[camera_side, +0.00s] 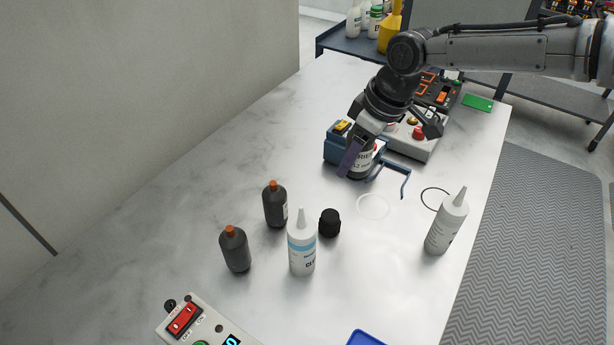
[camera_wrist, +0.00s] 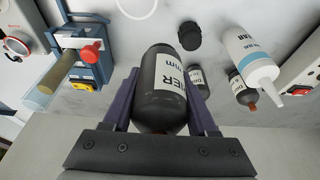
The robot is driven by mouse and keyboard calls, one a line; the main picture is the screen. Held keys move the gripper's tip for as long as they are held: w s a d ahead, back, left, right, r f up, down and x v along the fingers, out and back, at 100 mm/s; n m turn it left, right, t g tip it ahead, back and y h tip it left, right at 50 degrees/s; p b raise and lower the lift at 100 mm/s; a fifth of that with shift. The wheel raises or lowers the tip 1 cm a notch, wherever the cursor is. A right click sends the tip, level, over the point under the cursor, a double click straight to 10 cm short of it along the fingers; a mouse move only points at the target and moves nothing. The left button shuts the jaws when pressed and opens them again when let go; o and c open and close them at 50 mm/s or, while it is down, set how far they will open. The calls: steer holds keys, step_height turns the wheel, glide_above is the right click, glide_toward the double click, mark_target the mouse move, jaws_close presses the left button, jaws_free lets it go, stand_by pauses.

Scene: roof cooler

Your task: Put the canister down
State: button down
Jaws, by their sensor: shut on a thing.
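The canister is a dark cylinder with a white printed label; it shows in the side view (camera_side: 359,163) and large in the wrist view (camera_wrist: 163,85). My gripper (camera_side: 352,158) is shut on it, with a purple finger along each side of it in the wrist view (camera_wrist: 162,98). The canister is close to the white table (camera_side: 200,160), beside a blue fixture (camera_side: 336,151). I cannot tell whether its base touches the table. The fingers hide part of its body in the side view.
A grey box with a red button (camera_side: 418,133) stands behind the fixture. A black cap (camera_side: 330,223), white ring (camera_side: 373,206), black ring (camera_side: 436,199), dark bottles (camera_side: 275,205) and white bottles (camera_side: 302,250) stand or lie nearer the front. The table's left side is clear.

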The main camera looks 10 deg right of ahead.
steer(key=w+a+f, duration=0.2)
steer(key=w, duration=0.1)
steer(key=w+a+f, duration=0.2)
steer(key=w+f, duration=0.1)
steer(key=w+a+f, duration=0.2)
steer(key=w, duration=0.1)
steer(key=shift+w+f, duration=0.15)
steer(key=shift+f, duration=0.25)
steer(key=shift+w+a+f, duration=0.35)
steer(key=shift+w+f, duration=0.1)
steer(key=shift+f, duration=1.6)
steer(key=shift+f, duration=0.2)
steer(key=shift+c, duration=1)
jaws_free()
steer(key=shift+f, duration=0.1)
steer(key=v, duration=1.2)
steer(key=shift+r, duration=0.2)
